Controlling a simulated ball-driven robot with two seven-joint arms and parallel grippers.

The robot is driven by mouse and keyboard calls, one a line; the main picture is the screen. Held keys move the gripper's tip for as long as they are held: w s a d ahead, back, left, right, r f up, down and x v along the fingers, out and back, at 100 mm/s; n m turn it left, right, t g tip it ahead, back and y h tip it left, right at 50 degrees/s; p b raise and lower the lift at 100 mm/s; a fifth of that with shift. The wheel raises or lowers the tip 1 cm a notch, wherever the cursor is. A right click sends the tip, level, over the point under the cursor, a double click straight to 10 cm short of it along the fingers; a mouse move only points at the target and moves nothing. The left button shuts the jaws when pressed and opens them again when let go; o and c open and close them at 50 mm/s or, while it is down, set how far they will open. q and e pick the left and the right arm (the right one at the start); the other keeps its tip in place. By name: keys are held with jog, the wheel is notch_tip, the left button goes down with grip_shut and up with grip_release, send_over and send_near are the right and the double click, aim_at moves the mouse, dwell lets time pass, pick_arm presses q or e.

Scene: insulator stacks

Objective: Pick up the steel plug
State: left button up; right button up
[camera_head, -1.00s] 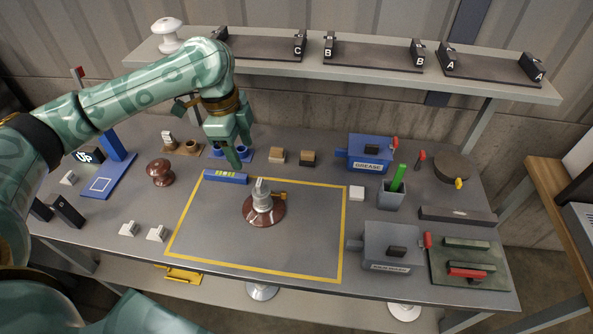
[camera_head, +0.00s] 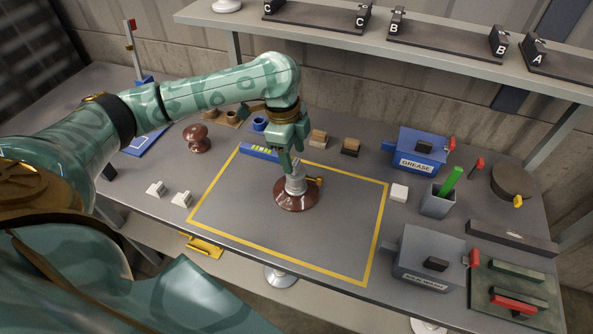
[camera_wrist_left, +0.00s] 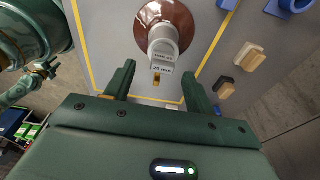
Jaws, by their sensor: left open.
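A brown glossy disc (camera_head: 290,203) stands inside the yellow outline on the table. A grey metal piece (camera_head: 295,184) rises from its middle, with a small brass part (camera_head: 316,181) at its side. No other part stands out as a steel plug; I cannot tell whether this grey piece is it. In the left wrist view the grey piece (camera_wrist_left: 163,42) has a lettered face and lies just beyond the fingertips. My left gripper (camera_head: 293,154) points down close above it, open, with nothing between its fingers (camera_wrist_left: 160,84). My right gripper is not in view.
A blue level (camera_head: 259,152) lies at the outline's back edge. A blue GREASE box (camera_head: 420,150), a grey cup (camera_head: 437,201) and a grey box (camera_head: 428,255) stand to the right. A brown knob-shaped piece (camera_head: 197,138) stands left. The outline's front area is clear.

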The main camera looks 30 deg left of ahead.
aim_at(295, 161)
pick_arm(q)
jog(key=f, duration=0.1)
jog(key=f+b, duration=0.1)
jog(key=f, duration=0.2)
jog(key=shift+w+d, duration=0.2)
jog(key=shift+w, duration=0.05)
jog(key=shift+r, duration=0.2)
jog(key=c, duration=1.1)
jog(key=shift+r, duration=0.1)
